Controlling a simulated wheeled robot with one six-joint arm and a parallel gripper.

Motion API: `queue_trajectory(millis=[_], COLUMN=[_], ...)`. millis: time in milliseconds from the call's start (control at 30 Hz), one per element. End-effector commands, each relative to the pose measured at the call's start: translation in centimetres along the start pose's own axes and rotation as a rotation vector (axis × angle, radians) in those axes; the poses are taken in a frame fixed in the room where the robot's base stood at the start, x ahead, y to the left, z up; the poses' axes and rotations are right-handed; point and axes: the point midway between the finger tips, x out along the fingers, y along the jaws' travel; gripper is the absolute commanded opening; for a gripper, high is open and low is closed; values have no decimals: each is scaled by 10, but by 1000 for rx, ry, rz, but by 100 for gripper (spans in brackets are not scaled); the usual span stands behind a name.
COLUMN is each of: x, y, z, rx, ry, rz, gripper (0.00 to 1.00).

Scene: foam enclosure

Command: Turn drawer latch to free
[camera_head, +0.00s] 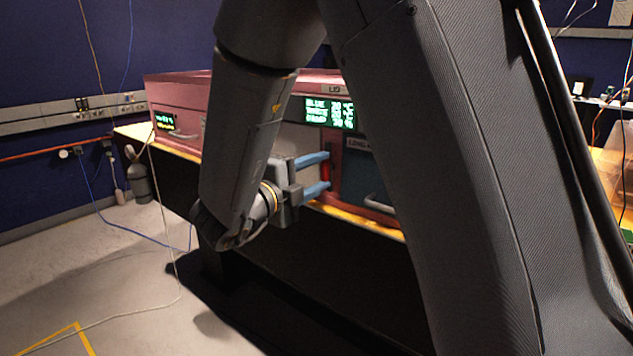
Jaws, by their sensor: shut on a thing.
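My gripper (325,174) points right at the front of a pink cabinet (172,92). Its two blue fingers meet a small red upright piece (326,170), which looks like the drawer latch, and are shut on it. The latch stands upright at the left edge of a dark drawer front (361,179) with a grey handle (379,203). My arm covers the middle of the cabinet and the right part of the drawer front.
A green-lit display (330,113) sits above the latch. The cabinet stands on a bench with a yellow edge (160,141). A thin cable (172,250) hangs down to the floor at the left. The pale floor there is mostly open.

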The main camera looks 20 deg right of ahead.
Motion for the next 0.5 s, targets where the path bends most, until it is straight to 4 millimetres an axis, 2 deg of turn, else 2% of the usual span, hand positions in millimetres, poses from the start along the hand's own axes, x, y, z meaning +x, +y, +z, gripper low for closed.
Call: queue_trajectory(millis=[500], x=[0], y=[2], z=[-2], rx=[83], ry=[4], rz=[3], gripper=[21])
